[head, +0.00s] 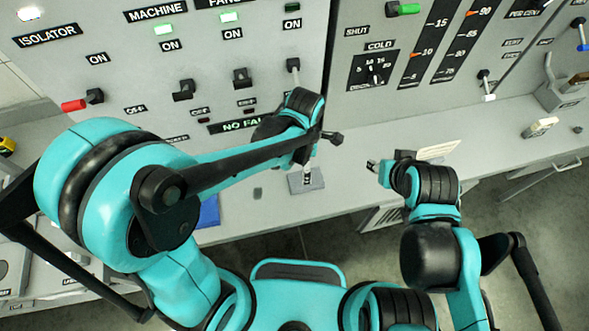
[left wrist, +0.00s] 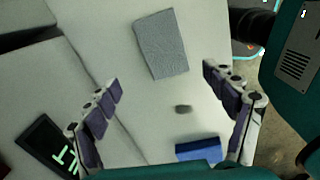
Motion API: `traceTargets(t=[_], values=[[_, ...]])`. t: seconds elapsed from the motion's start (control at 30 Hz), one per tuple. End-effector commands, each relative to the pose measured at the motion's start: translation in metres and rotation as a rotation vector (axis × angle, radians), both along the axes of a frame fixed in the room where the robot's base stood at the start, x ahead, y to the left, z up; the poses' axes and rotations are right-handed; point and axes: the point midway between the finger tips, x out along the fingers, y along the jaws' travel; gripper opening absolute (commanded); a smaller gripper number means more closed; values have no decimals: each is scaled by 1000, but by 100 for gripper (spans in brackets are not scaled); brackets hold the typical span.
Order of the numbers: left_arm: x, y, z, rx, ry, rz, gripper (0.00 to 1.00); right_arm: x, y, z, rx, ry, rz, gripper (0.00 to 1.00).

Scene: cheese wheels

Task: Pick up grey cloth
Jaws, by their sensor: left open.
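The grey cloth (left wrist: 160,43) lies flat on the pale counter in the left wrist view, as a folded rectangle. It lies beyond my left fingertips, not between the finger pads. My left gripper (left wrist: 161,80) is open and empty, with its fingers spread wide over the counter. In the head view the grey cloth (head: 315,185) lies near the counter's front edge, and my left gripper (head: 306,165) is over it, partly hiding it. My right gripper (head: 374,167) is to the right of the cloth, apart from it; its finger opening is unclear.
A blue cloth (left wrist: 200,150) and a small dark object (left wrist: 183,109) lie on the counter near the grey cloth. A control panel (head: 220,60) with switches and levers rises behind the counter. The counter to the right (head: 490,135) has clear room.

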Motion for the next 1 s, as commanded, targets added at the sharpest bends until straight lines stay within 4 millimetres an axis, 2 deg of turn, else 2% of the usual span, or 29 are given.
traceTargets(t=[0.17,0.7,0.97,1.0], values=[[-1,-9,-13,10,27,93,84,0,0,1,0,0,0,40],[-3,-17,-83,11,26,95,84,0,0,-23,0,0,0,40],[-3,-16,-85,11,26,95,84,0,0,-23,0,0,0,40],[-3,-16,-85,11,26,95,79,0,0,-23,0,0,0,40]])
